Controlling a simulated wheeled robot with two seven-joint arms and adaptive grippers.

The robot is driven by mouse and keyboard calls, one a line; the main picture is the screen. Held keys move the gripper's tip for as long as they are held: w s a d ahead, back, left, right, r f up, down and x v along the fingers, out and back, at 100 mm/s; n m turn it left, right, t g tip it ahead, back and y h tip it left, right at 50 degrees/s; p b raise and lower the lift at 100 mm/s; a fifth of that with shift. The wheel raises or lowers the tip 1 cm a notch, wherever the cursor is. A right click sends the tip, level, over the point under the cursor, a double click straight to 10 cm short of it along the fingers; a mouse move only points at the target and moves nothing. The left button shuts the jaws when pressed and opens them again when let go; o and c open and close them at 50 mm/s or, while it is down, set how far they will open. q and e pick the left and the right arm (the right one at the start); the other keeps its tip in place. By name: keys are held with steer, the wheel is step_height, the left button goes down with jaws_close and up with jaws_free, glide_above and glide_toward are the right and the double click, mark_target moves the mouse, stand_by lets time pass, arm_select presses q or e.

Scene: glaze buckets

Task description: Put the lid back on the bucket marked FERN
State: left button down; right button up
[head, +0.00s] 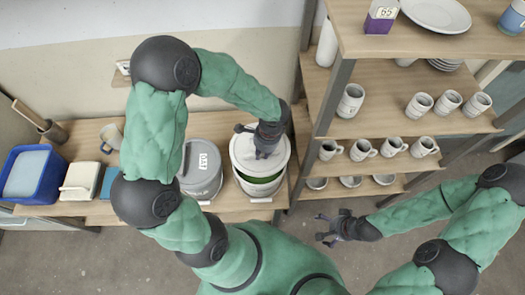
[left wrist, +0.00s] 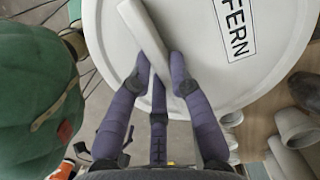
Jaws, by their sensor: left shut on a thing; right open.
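The white round lid (head: 280,160) is in my left gripper (head: 264,148), over a white bucket (head: 262,193) on the wooden bench. A green band of the bucket's contents shows below the lid's near edge, so the lid does not cover the opening fully in this view. I cannot tell whether lid and rim touch. In the left wrist view, the lid (left wrist: 190,75) carries a label reading FERN (left wrist: 238,28), and the left fingers (left wrist: 160,75) are shut on its bar handle (left wrist: 143,35). My right gripper (head: 328,230) is open and empty, over the floor.
A grey lidded bucket (head: 203,165) stands just left of the white one. Wooden shelves (head: 375,122) with cups and plates rise close on the right. A blue tub (head: 30,172) and small containers sit at the bench's left end.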

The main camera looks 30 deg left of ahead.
mark_target(262, 158)
arm_select(q)
steer(key=shift+s+f, duration=0.2)
steer(key=shift+s, duration=0.1)
steer(key=shift+f+b, duration=0.25)
steer(key=shift+b, duration=0.15)
step_height(262, 158, down, 2)
steer(key=shift+w+f+b, duration=0.1)
steer(key=shift+b, duration=0.7)
steer(key=shift+f+b, duration=0.55)
steer(key=shift+f, duration=0.05)
steer(key=shift+f+b, duration=0.8)
steer(key=shift+f, duration=0.1)
steer(key=shift+f+b, duration=0.8)
steer(key=shift+f, duration=0.05)
stand_by(0.4)
steer(key=c, duration=1.1)
jaws_free()
steer(key=shift+o, duration=0.4)
